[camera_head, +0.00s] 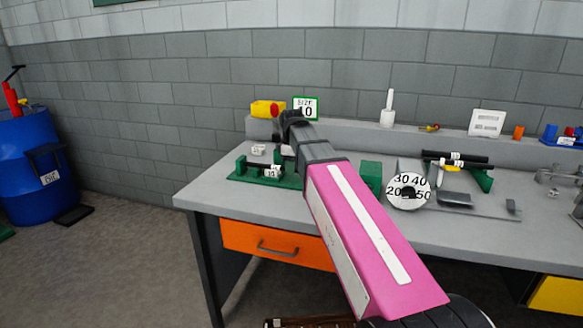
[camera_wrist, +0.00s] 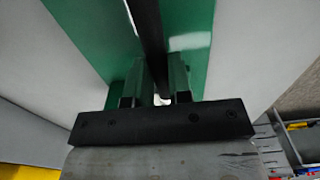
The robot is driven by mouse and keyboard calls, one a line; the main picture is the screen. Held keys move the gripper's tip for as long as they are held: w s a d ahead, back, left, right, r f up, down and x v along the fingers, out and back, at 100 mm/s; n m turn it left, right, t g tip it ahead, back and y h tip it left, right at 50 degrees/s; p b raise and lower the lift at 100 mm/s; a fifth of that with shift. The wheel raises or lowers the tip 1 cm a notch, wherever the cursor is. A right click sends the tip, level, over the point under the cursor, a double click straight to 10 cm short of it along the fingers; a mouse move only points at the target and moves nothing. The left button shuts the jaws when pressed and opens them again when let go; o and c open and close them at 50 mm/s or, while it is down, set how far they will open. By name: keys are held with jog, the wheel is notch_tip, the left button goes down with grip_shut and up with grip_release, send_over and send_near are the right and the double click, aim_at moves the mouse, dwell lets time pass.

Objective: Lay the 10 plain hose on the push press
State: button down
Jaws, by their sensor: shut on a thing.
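My gripper (camera_wrist: 157,88) is shut on a black hose (camera_wrist: 148,35), which passes between its two fingers in the wrist view. A green surface lies behind the hose there. In the head view, the green push press (camera_head: 240,176) stands at the left end of the bench. A dark hose length (camera_head: 258,167) with a white label reading 10 shows at its green upright. My arm covers the press's right part and most of my gripper. I cannot tell whether the hose touches the press's seat.
A sign reading SIZE 10 (camera_head: 306,108) and a yellow block (camera_head: 266,108) stand on the back ledge. Right of my arm are a green block (camera_head: 371,176), a numbered dial (camera_head: 408,191) and a rack with black hoses (camera_head: 456,158). The bench front (camera_head: 210,190) is clear at left.

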jog(key=shift+f, duration=0.4)
dwell(0.3)
jog(key=c, duration=1)
grip_release()
jog(key=shift+o, duration=0.2)
notch_tip(320, 180, up, 10)
jog(key=shift+f, duration=0.1)
jog(key=shift+r, duration=0.5)
jog(key=shift+s, duration=0.1)
